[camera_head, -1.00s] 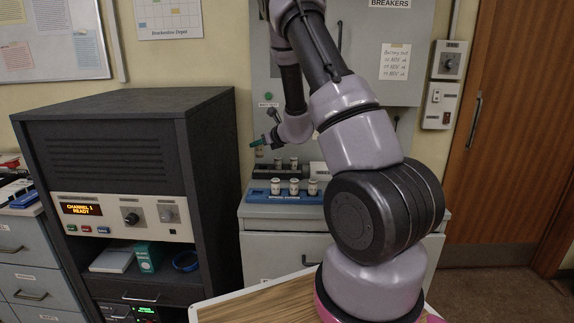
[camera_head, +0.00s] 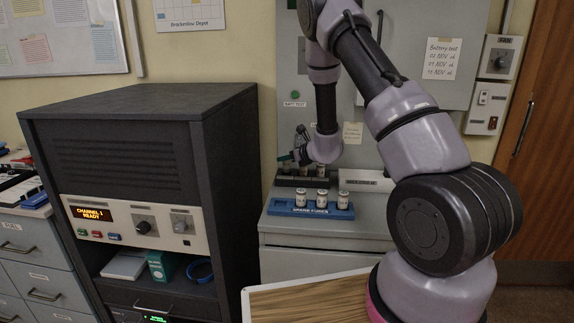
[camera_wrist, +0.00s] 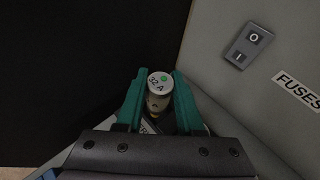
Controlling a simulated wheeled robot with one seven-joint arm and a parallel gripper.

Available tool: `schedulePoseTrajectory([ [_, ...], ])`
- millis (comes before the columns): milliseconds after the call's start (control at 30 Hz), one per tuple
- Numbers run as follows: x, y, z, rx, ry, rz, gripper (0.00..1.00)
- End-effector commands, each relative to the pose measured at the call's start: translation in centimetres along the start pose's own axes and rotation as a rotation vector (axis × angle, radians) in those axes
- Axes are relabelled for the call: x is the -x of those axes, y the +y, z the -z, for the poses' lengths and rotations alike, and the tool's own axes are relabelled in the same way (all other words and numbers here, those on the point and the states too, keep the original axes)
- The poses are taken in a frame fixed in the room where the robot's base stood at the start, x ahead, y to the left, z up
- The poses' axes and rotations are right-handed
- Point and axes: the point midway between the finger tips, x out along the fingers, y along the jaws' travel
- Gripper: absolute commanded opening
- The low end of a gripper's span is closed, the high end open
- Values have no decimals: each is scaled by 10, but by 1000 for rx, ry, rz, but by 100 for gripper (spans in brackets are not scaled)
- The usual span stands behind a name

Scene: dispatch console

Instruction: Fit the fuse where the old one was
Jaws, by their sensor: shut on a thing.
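My gripper (camera_wrist: 158,97) has its two green fingers shut on a pale cylindrical fuse (camera_wrist: 159,84), marked 32 A with a green dot on its end cap. In the head view my gripper (camera_head: 287,159) is small, over the left end of the black fuse block (camera_head: 284,181) on the grey cabinet. Other pale fuses (camera_head: 318,170) stand in that block, partly behind my wrist. I cannot tell whether the held fuse touches the block; its lower end is hidden.
A blue spare-fuse rack (camera_head: 283,211) with three fuses stands in front of the block. A tall dark console (camera_head: 150,120) stands close on the left. A wall switch (camera_wrist: 249,46) and a FUSES label (camera_wrist: 300,88) are on the panel.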

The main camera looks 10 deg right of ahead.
Motion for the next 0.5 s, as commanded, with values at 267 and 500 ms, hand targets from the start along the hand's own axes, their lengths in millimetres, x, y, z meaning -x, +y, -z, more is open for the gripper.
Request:
schedulePoseTrajectory([
  [267, -10, 0, 21, 0, 0, 0, 0],
  [500, -11, 0, 24, 0, 1, 0, 0],
])
